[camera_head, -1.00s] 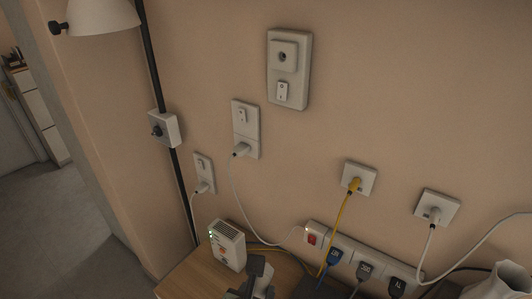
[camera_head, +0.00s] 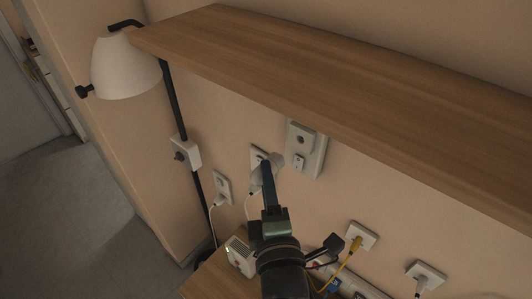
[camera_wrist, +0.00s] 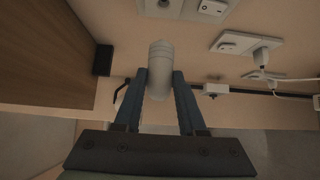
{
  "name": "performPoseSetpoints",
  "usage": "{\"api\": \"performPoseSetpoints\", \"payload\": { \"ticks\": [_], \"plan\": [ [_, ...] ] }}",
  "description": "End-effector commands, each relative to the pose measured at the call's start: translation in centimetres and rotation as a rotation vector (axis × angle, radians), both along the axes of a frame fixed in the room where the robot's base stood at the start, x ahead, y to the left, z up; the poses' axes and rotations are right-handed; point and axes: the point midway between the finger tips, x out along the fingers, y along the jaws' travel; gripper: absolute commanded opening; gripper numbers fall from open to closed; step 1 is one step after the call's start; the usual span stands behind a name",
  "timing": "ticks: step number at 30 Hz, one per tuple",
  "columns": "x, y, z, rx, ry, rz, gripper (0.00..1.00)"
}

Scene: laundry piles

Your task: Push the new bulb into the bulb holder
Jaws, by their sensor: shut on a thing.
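My gripper (camera_head: 268,168) is shut on a pale bulb (camera_head: 277,161), raised in front of the wall below the shelf. In the wrist view the bulb (camera_wrist: 158,64) sits between the blue-grey fingers (camera_wrist: 160,88), pointing up the picture. A white wall plate (camera_head: 306,150) with a round opening and a switch is just right of the bulb in the head view. The plate's round opening (camera_wrist: 163,4) is at the top edge of the wrist view, with a gap between it and the bulb. I cannot tell for certain which fitting is the bulb holder.
A wooden shelf (camera_head: 330,70) juts out above the gripper. A lamp with a white shade (camera_head: 125,68) stands at left; its inside is hidden. Switches, sockets and a yellow cable (camera_head: 349,257) are lower on the wall. A white router (camera_head: 240,254) stands on the desk below.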

Motion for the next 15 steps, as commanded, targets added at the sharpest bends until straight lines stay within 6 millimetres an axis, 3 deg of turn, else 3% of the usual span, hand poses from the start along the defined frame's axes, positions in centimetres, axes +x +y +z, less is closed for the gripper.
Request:
{"api": "performPoseSetpoints", "payload": {
  "ticks": [15],
  "plan": [
    [-0.06,-0.1,-0.13,0.003,-0.005,-0.003,0.0]
  ]
}}
